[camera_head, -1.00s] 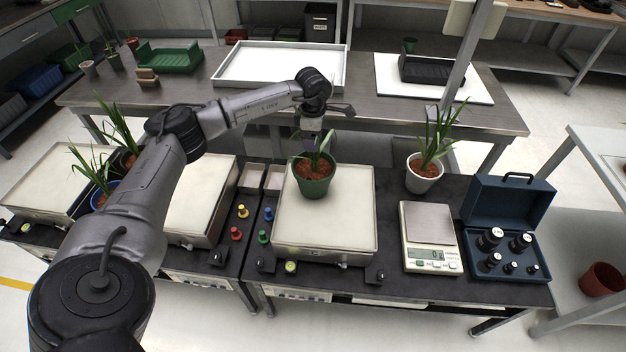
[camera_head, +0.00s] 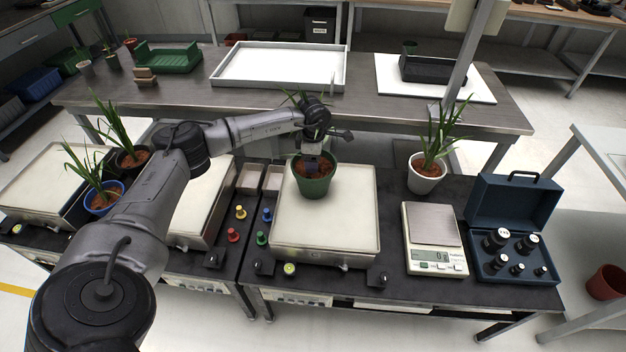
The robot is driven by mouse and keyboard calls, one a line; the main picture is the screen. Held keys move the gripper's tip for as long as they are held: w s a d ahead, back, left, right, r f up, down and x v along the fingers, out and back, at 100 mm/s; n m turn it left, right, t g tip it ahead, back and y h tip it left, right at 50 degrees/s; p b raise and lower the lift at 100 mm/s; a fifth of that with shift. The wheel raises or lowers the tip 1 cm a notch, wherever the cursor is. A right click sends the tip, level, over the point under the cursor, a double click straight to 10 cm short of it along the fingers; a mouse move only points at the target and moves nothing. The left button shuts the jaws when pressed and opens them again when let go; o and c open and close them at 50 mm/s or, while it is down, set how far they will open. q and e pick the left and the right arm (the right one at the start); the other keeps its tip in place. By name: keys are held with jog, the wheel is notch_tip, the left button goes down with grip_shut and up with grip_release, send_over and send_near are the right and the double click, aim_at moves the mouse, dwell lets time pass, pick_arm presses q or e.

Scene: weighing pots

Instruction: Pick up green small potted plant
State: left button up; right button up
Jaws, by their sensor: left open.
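The green potted plant (camera_head: 316,185) stands upright on the right-hand balance plate (camera_head: 325,235). Its brown soil shows, and most of its leaves are hidden behind my left arm's wrist. My left gripper (camera_head: 312,167) is open and points down at the pot from behind, over the soil and rear rim. I cannot tell whether its fingers touch the pot. My right gripper is not in view.
A white potted plant (camera_head: 427,173), a digital scale (camera_head: 433,238) and a blue weight case (camera_head: 512,220) stand to the right. Coloured knobbed weights (camera_head: 233,236) lie left of the plate. A blue potted plant (camera_head: 101,198) is at the left.

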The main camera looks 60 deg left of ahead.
pick_arm(q)
jog(key=shift+f, duration=0.1)
grip_shut()
dwell(0.5)
